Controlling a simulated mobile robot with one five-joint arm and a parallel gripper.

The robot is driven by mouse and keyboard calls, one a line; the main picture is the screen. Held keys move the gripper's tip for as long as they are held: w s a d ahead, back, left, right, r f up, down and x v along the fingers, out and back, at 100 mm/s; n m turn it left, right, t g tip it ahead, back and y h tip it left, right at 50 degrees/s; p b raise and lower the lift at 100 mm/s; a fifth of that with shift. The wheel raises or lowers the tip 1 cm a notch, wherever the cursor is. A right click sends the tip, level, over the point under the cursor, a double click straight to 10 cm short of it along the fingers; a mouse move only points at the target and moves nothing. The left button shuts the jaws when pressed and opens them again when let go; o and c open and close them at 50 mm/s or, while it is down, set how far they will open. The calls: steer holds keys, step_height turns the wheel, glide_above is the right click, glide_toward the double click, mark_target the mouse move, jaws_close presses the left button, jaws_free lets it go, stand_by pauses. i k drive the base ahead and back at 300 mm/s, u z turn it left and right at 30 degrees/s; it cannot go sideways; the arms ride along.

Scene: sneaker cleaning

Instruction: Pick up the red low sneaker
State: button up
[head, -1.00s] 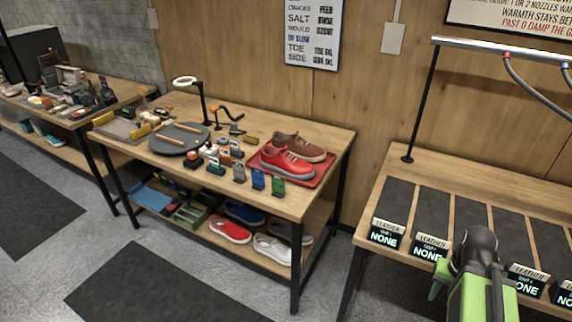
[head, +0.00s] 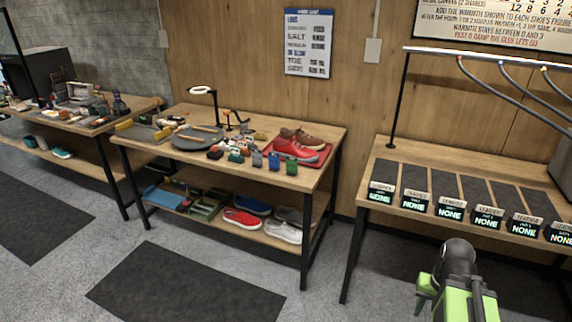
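A red sneaker (head: 296,148) with a grey sole sits on a red tray (head: 325,158) on the middle workbench, in front of a brown shoe (head: 303,137). Another red shoe (head: 242,218) with a white sole lies on the lower shelf of the same bench. I cannot tell from the labels or shape which is the low one. My green and dark arm end with my gripper (head: 437,285) is at the lower right, well apart from both shoes and over the floor. Its fingers are not clear enough to tell open from shut.
The workbench (head: 335,138) also holds small bottles, coloured blocks, a dark round plate (head: 197,138) and a ring lamp (head: 203,91). Blue, grey and white shoes share the lower shelf. A bench with "NONE" signs (head: 413,205) stands at right. Floor in front is clear, with dark mats (head: 185,285).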

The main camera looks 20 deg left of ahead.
mark_target(291, 148)
steer(key=u, duration=0.55)
steer(key=i, duration=0.35)
steer(key=u, duration=0.75)
steer(key=i, duration=1.2)
steer(key=u, duration=0.6)
steer(key=i, duration=1.2)
steer(key=z, duration=0.1)
